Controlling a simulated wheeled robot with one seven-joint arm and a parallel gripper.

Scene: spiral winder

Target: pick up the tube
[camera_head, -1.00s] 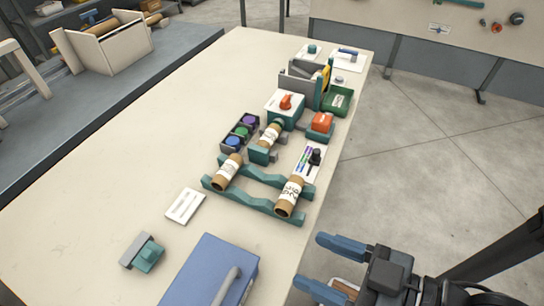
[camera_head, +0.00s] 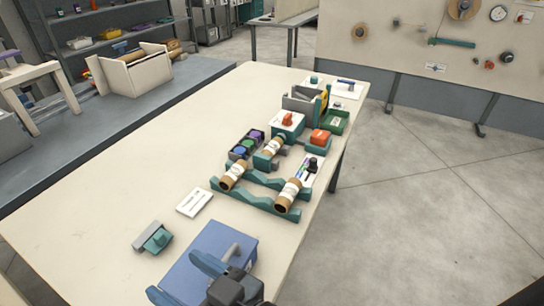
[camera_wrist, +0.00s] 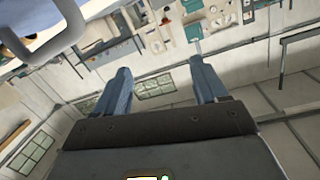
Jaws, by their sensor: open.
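Brown cardboard tubes with white printed labels show in the head view. One tube (camera_head: 288,195) lies at the right of a teal wavy rack (camera_head: 256,203), and another tube (camera_head: 233,174) lies at its left. A third tube (camera_head: 272,147) sits on the small teal-and-white machine (camera_head: 287,124) behind the rack. My gripper (camera_head: 174,274) is open and empty, over the blue box at the table's near edge and apart from the tubes.
The blue box (camera_head: 213,250) with a grey handle lies close under my gripper. A teal-and-grey tool (camera_head: 153,238) and a white card (camera_head: 194,203) lie left of the rack. The table's left side is clear.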

